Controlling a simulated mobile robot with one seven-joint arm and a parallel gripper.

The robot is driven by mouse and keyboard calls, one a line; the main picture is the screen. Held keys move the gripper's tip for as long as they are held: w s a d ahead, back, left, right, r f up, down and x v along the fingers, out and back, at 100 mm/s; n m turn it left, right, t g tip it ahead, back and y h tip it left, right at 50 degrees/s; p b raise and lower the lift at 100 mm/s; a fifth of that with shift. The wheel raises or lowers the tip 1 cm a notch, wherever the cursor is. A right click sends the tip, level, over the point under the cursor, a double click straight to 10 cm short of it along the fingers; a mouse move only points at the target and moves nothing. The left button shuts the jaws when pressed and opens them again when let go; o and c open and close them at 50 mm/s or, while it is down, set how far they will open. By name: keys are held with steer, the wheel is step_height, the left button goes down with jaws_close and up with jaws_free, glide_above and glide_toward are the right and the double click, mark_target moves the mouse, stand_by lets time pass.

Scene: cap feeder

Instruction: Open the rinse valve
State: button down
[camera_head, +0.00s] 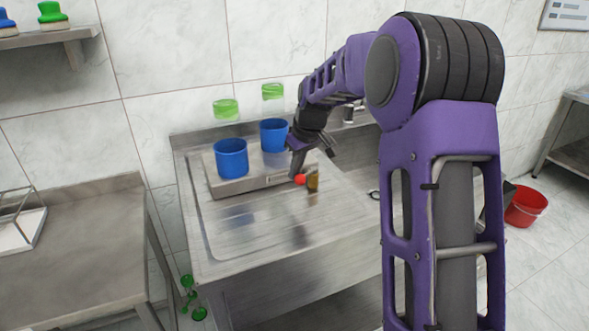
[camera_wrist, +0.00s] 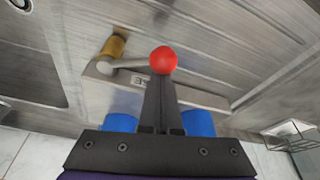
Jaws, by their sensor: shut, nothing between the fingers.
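The valve has a red ball knob (camera_head: 301,179) on a metal lever and a brass-coloured body (camera_head: 313,181) at the front of a low steel unit (camera_head: 238,184). In the wrist view the red knob (camera_wrist: 163,60) sits at the right end of the lever (camera_wrist: 130,63), with the brass body (camera_wrist: 114,46) to the left. The lever lies along the unit's front face, next to a small label. My gripper (camera_head: 296,172) is shut and empty. Its fingertips (camera_wrist: 161,78) are right at the knob; I cannot tell whether they touch it.
Two blue cups (camera_head: 231,159) (camera_head: 273,135) stand on the unit, with green-based clear containers (camera_head: 226,110) above them. The steel counter (camera_head: 250,235) in front is clear. A side table (camera_head: 75,250) is at left, and a red bucket (camera_head: 525,206) is on the floor at right.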

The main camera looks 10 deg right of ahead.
steer(key=shift+d, duration=0.1)
steer(key=s+d+n, duration=0.1)
steer(key=n, duration=0.1)
steer(key=d+n+g+y+p, duration=0.1)
steer(key=n, duration=0.1)
steer(key=shift+s, duration=0.35)
steer(key=d+n+p, duration=0.1)
steer(key=n, duration=0.1)
steer(key=s+d+n+g+p, duration=0.1)
steer(key=n+p, duration=0.1)
steer(key=shift+d+r+n+y, duration=0.1)
steer(key=shift+d+n+y, duration=0.2)
steer(key=d+n+g+p, duration=0.1)
steer(key=n, duration=0.1)
steer(key=shift+d+n+p, duration=0.3)
steer(key=shift+d+p, duration=0.05)
steer(key=shift+p, duration=0.05)
steer(key=d+n+p, duration=0.1)
steer(key=n, duration=0.2)
steer(key=shift+w+d+g+p, duration=0.15)
steer(key=shift+d+g+p, duration=0.2)
steer(key=shift+g, duration=0.05)
steer(key=shift+w+d+p, duration=0.15)
steer(key=shift+d+p, duration=0.15)
steer(key=shift+d, duration=0.15)
